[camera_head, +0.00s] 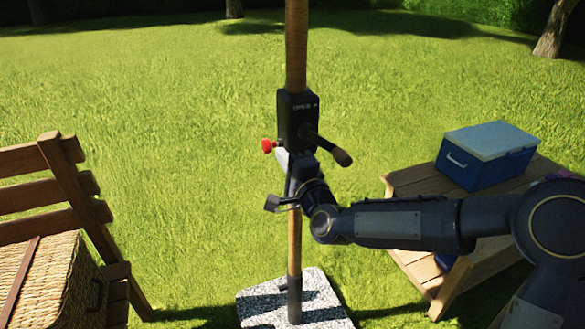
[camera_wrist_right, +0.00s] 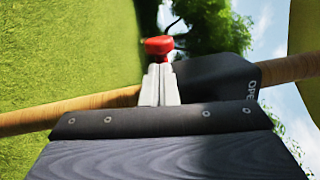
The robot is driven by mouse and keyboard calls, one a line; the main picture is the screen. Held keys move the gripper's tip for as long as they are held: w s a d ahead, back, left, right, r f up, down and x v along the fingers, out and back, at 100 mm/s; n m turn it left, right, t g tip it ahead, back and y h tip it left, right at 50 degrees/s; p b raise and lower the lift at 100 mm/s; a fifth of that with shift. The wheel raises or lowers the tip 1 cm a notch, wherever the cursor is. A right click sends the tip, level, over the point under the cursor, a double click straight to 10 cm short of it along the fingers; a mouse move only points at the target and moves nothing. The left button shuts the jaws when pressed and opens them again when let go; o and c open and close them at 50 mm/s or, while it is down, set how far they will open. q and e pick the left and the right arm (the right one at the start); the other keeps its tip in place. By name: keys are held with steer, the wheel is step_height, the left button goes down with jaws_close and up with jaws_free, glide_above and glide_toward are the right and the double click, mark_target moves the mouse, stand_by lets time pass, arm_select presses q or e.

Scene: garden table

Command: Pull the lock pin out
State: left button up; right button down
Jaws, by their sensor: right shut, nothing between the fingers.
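The lock pin's red knob (camera_head: 268,145) sticks out on the left side of the black crank housing (camera_head: 296,118) on the wooden umbrella pole (camera_head: 296,45). My right gripper (camera_head: 281,154) is just below the housing, close to the knob. In the right wrist view the gripper's pale fingers (camera_wrist_right: 160,68) are shut together with nothing between them. The red knob (camera_wrist_right: 159,47) shows right beyond their tips; I cannot tell whether they touch. The pin's shaft is hidden. The housing (camera_wrist_right: 215,83) is beside the fingers. My left gripper is not in view.
A crank handle (camera_head: 328,148) juts from the housing to the right, just above my right arm. The pole stands in a speckled stone base (camera_head: 325,300). A wooden table (camera_head: 405,185) with a blue cooler (camera_head: 470,165) is at right. A bench (camera_head: 30,160) with a wicker basket (camera_head: 60,275) is at left.

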steer(key=shift+w+a, duration=0.2)
steer(key=shift+w, duration=0.3)
steer(key=shift+a, duration=0.1)
steer(key=shift+s+a+f+b, duration=0.1)
steer(key=shift+s+a+b, duration=0.1)
steer(key=shift+a+b, duration=0.25)
steer(key=shift+s+a+b, duration=0.15)
steer(key=shift+a+b, duration=0.05)
steer(key=shift+a, duration=0.35)
steer(key=shift+s+a, duration=0.1)
steer(key=shift+a, duration=0.15)
